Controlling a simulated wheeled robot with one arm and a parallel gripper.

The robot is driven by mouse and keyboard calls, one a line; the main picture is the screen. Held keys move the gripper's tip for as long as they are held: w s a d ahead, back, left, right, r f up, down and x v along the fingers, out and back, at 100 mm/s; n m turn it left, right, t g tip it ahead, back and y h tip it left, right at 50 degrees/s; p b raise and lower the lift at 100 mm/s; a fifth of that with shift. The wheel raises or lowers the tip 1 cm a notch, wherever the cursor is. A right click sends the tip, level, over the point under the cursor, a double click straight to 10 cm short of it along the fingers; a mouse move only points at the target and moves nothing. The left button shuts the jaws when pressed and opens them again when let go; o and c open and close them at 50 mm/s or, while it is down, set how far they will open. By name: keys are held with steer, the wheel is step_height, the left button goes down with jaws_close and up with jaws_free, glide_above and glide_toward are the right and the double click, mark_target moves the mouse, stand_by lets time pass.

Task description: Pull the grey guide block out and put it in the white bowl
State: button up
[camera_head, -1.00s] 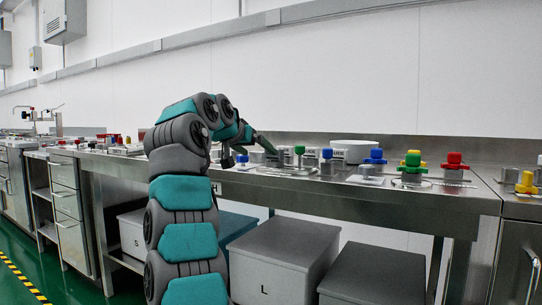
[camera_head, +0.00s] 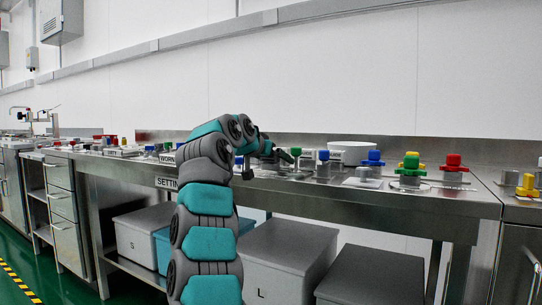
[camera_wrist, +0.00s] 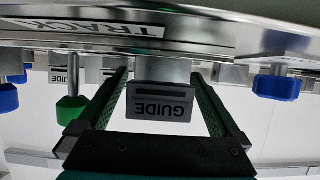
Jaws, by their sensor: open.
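The grey guide block (camera_wrist: 160,104) shows upside down in the middle of the wrist view, with the word GUIDE on its face. My gripper (camera_wrist: 158,76) is open, with one finger on each side of the block; I cannot tell whether either finger touches it. In the head view my gripper (camera_head: 287,156) is low over the bench, and the block cannot be made out clearly there. The white bowl (camera_head: 352,147) stands at the back of the bench, to the right of my gripper.
A green-topped part (camera_wrist: 72,112) stands close beside one finger in the wrist view. A blue knob (camera_wrist: 277,86) is on the other side. The steel bench (camera_head: 440,197) carries several coloured knobs, including a red one (camera_head: 453,161). Grey boxes (camera_head: 285,255) sit below.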

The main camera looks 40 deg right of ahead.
steer(key=shift+d, duration=0.1)
jaws_close()
stand_by(1.3)
steer(key=shift+r+p, duration=2.15)
steer(key=shift+r, duration=0.15)
